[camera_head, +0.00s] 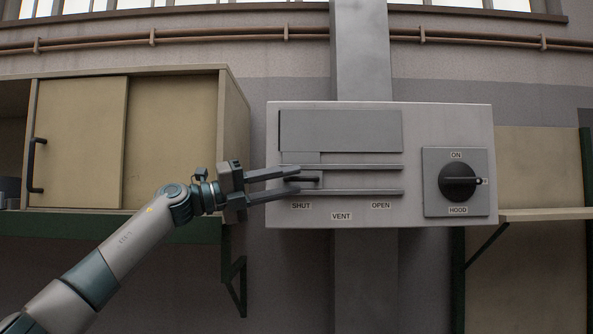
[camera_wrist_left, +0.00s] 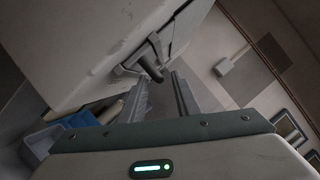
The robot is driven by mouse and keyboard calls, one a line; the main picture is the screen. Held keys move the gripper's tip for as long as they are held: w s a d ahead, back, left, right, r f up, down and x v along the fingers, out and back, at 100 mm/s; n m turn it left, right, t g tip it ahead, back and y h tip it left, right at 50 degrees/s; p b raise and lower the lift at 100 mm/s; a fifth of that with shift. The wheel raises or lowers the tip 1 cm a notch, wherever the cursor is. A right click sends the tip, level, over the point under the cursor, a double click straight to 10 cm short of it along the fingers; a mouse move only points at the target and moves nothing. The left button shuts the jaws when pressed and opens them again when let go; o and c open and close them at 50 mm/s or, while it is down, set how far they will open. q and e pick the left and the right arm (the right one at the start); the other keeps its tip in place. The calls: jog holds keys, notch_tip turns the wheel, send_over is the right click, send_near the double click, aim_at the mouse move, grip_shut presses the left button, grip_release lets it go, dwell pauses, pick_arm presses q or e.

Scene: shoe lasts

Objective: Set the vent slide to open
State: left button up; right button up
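The vent slide's dark knob (camera_head: 306,180) sits at the left end of its two horizontal rails, above the SHUT label (camera_head: 301,206). The OPEN label (camera_head: 380,206) is farther right, with the VENT label (camera_head: 341,216) between and lower. My left gripper (camera_head: 297,180) is open, one finger above and one below the knob's level. In the left wrist view the knob (camera_wrist_left: 152,72) shows at the mouth between the open fingertips (camera_wrist_left: 160,82); I cannot tell whether either finger touches it. My right gripper is in neither view.
The grey hood box (camera_head: 450,125) carries a round black dial (camera_head: 456,180) marked HOOD on its right side, with ON above it. A beige cabinet (camera_head: 172,140) stands left of the box, behind my left arm. A shelf (camera_head: 550,214) is at the right.

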aim_at(301, 179)
pick_arm(q)
jog(key=shift+p+x, duration=0.4)
jog(key=shift+x, duration=0.9)
grip_shut()
